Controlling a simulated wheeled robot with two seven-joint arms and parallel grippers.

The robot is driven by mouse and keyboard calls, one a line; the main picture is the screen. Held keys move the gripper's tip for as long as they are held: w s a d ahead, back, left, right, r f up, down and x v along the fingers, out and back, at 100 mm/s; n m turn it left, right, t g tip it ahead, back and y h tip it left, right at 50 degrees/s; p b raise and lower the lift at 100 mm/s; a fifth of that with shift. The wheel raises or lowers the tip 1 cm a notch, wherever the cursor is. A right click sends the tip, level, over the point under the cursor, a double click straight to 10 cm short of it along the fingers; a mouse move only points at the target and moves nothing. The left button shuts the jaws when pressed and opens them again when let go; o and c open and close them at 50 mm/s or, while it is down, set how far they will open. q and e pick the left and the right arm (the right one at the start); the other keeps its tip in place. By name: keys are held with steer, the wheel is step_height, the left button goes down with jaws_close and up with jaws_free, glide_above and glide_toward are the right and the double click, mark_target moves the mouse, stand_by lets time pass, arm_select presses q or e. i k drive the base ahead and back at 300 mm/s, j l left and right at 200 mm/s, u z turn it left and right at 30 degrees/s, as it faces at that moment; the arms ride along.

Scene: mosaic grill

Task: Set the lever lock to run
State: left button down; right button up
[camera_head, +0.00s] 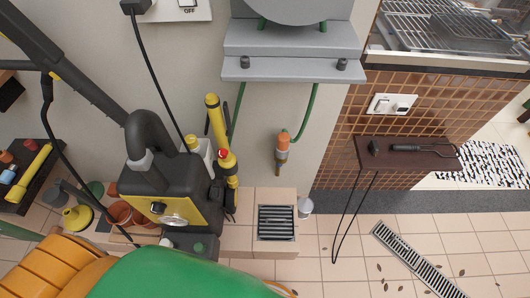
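A yellow-and-black machine (172,195) with a round dial on its front stands at the left by the wall. Upright yellow-and-black wand parts (229,180) stand at its right side, one with a red piece near its top. A lever lock may be among these parts, but it is too small to make out, and I cannot tell its setting. A white wall plate (178,10) marked OFF is at the top, with a black plug and cord at its left. Neither of my grippers is in view.
A grey shelf bracket (290,68) with green hose hangs on the wall. A square floor drain (276,223) and a long grate (415,258) lie in the tiles. Tiled floor between them is mostly clear.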

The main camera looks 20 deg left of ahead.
mark_target(223, 153)
steer(key=u, duration=0.95)
